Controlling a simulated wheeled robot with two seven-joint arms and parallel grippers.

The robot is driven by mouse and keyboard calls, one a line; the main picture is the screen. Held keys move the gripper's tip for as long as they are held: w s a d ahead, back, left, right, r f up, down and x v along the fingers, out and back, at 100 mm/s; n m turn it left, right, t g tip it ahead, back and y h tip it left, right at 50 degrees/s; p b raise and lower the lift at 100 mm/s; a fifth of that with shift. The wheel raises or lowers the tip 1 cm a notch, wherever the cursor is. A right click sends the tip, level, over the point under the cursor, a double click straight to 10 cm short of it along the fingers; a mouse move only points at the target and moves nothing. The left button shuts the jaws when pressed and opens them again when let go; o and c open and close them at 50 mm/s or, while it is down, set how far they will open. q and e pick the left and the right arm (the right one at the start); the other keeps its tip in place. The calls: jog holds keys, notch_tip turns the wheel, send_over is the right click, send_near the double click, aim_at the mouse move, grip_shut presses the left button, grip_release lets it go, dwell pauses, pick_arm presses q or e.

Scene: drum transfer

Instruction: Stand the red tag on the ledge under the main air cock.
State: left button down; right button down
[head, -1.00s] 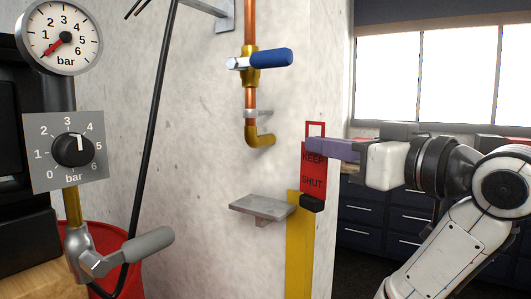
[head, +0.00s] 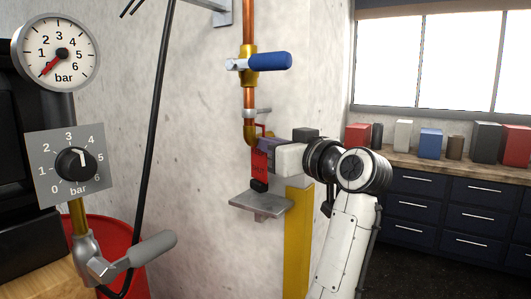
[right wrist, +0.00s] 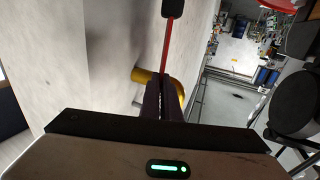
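The red tag (head: 259,163) hangs upright in my right gripper (head: 268,144), with its black foot (head: 259,185) at the bottom. The purple fingers are shut on its upper part. The grey ledge (head: 262,201) juts from the wall directly below; I cannot tell whether the foot touches it. The blue-handled cock (head: 270,61) is on the copper pipe above the ledge. In the right wrist view, the shut fingers (right wrist: 165,98) hold the tag (right wrist: 169,45) edge-on, its black foot (right wrist: 172,8) at the far end. My left gripper is out of view.
The brass pipe elbow (head: 251,132) is just behind the fingers, close to the tag's top. A yellow strip (head: 298,240) runs down the wall right of the ledge. A gauge (head: 57,52), a knob panel (head: 70,163) and a grey lever (head: 140,252) stand at left.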

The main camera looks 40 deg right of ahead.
aim_at(259, 184)
notch_tip(259, 184, down, 2)
jog(key=shift+f, duration=0.1)
jog(key=shift+f, duration=0.2)
jog(key=c, duration=2)
grip_release()
jog(key=shift+r, duration=0.1)
